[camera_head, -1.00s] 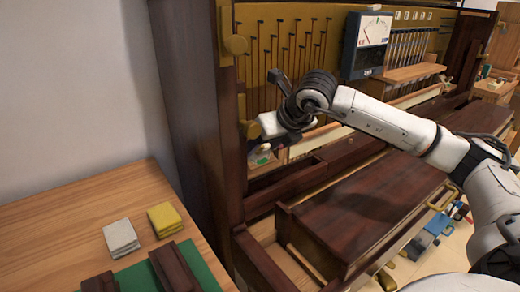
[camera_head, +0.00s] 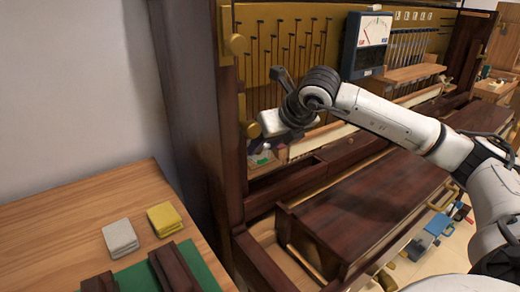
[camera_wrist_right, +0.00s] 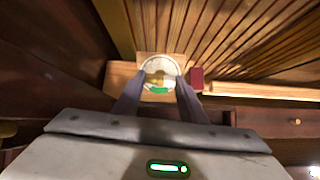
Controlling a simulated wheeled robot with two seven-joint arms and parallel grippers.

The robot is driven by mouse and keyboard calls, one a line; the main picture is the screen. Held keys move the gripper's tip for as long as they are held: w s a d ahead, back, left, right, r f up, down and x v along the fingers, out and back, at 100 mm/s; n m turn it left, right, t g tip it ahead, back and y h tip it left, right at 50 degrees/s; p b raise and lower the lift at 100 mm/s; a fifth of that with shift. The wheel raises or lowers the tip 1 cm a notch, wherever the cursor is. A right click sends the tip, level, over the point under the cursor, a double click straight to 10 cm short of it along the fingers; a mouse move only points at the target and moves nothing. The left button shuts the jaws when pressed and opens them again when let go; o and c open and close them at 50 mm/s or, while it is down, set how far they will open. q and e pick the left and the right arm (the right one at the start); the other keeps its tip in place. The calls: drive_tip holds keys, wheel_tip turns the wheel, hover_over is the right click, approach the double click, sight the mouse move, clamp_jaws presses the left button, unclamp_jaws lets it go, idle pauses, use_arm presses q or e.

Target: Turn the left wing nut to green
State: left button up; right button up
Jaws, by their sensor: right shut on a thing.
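A round dial with a pale face and a green band along its lower edge (camera_wrist_right: 160,90) sits on a wooden block in the right wrist view. A brass-coloured wing nut (camera_wrist_right: 157,80) is at its centre, partly hidden between the fingertips. My right gripper (camera_wrist_right: 158,84) is shut on the wing nut, its two dark fingers on either side of it. In the head view my right gripper (camera_head: 257,131) reaches into the left end of the piano; its fingertips and the nut are hard to make out there. My left gripper is not in view.
A meter with a needle (camera_head: 369,40) hangs on the piano's upper frame. The dark wooden piano case (camera_head: 350,215) lies below the arm.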

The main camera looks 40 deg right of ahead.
drive_tip(key=shift+f+m+b, duration=0.2)
drive_tip(key=shift+m+b, duration=0.5)
drive_tip(key=shift+m, duration=0.2)
drive_tip(key=shift+r+m+b, duration=0.15)
drive_tip(key=shift+m+b, duration=0.15)
drive_tip(key=shift+m, duration=0.5)
drive_tip(key=shift+m+b, duration=0.3)
drive_tip(key=shift+m, duration=0.2)
drive_tip(key=shift+m+b, duration=0.35)
drive_tip(key=shift+m, duration=1.15)
